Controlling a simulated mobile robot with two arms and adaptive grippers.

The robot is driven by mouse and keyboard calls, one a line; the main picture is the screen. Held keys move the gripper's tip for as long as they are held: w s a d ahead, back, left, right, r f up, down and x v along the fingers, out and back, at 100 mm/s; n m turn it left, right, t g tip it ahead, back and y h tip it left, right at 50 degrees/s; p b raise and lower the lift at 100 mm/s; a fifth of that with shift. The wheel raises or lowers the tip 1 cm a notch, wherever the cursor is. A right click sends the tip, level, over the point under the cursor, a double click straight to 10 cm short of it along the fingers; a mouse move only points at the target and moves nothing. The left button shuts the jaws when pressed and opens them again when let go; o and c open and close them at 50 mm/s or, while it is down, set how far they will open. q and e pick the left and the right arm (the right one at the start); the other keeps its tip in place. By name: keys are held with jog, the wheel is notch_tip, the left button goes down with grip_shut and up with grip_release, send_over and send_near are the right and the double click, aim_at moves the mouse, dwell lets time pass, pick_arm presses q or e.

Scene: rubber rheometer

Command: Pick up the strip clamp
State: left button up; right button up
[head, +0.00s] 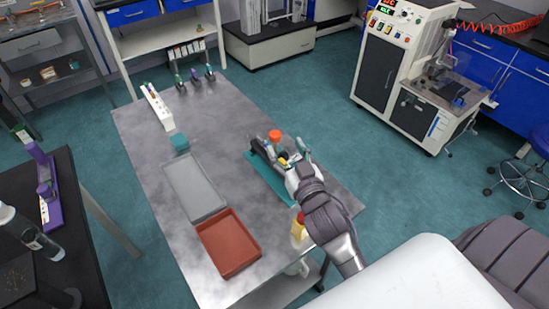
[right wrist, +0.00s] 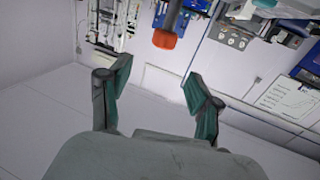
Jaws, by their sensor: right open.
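My right gripper (head: 293,155) is at the right side of the steel table, over a teal mat (head: 262,184). Its fingers stand apart and nothing is between them in the right wrist view (right wrist: 158,72). A dark piece with an orange-red knob (head: 275,134) is just beyond the fingers. That knob also shows in the right wrist view (right wrist: 164,39), past the fingertips. I cannot tell for sure whether this piece is the strip clamp. The fingers and hand partly hide it in the head view. My left gripper is not in view.
A grey tray (head: 165,170) and a red-brown tray (head: 203,229) lie to the left on the table. A teal block (head: 179,143) and a white rack (head: 157,110) stand farther back. A red-and-yellow item (head: 299,228) is close beside my right forearm. The table's middle is clear.

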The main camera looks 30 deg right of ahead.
aim_at(277, 138)
jog(key=w, duration=0.1)
jog(key=w+f, duration=0.1)
jog(key=w, duration=0.1)
jog(key=shift+w+d+f+p, duration=0.15)
jog(key=shift+d+f+p, duration=0.1)
jog(key=shift+f+p, duration=0.1)
jog(key=w, duration=0.3)
jog(key=shift+w+d+p, duration=0.2)
jog(key=shift+w+p, duration=0.15)
jog(key=shift+w, duration=0.4)
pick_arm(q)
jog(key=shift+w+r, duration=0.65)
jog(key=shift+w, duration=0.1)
pick_arm(e)
grip_shut()
